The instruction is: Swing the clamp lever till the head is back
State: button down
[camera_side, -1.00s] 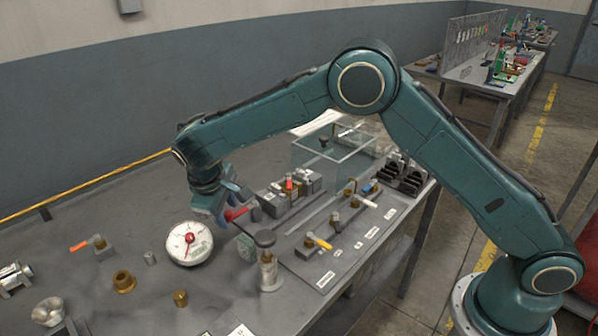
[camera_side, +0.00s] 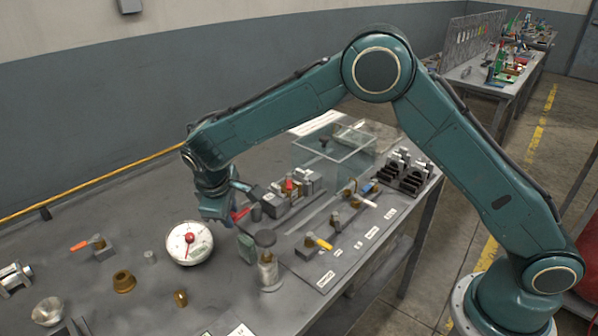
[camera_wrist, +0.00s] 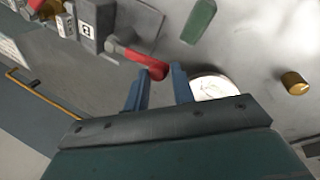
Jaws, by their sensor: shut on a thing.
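The red clamp lever (camera_side: 240,214) shows in the side view at the tip of my gripper (camera_side: 228,218). In the wrist view the red lever (camera_wrist: 138,58) runs from a dark pivot at upper left down to its rounded end between my fingertips (camera_wrist: 160,78). My gripper is shut on that end. In the side view my gripper hides part of the lever. The clamp's head cannot be made out clearly in either view.
A white dial gauge (camera_side: 189,243) stands left of the gripper. A green block (camera_side: 246,249) and a bottle with a dark round top (camera_side: 268,272) stand close in front. Grey blocks (camera_side: 292,184) and a clear box (camera_side: 335,150) lie behind.

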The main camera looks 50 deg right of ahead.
aim_at(246, 213)
jog(key=s+n, duration=0.1)
jog(key=s+d+n, duration=0.1)
jog(key=n, duration=0.1)
jog(key=s+d+n+t+y, duration=0.1)
jog(key=shift+s+r+n, duration=0.1)
jog(key=shift+r+n, duration=0.05)
jog(key=shift+n, duration=0.25)
jog(key=s+d+n+y, duration=0.3)
jog(key=d+n, duration=0.4)
jog(key=n, duration=0.4)
jog(key=shift+s+y, duration=0.2)
jog(key=shift+y, duration=0.3)
jog(key=shift+n, duration=0.3)
jog(key=shift+f, duration=0.2)
jog(key=c, duration=1.3)
grip_release()
jog(key=shift+s, duration=0.1)
jog(key=shift+r, duration=0.1)
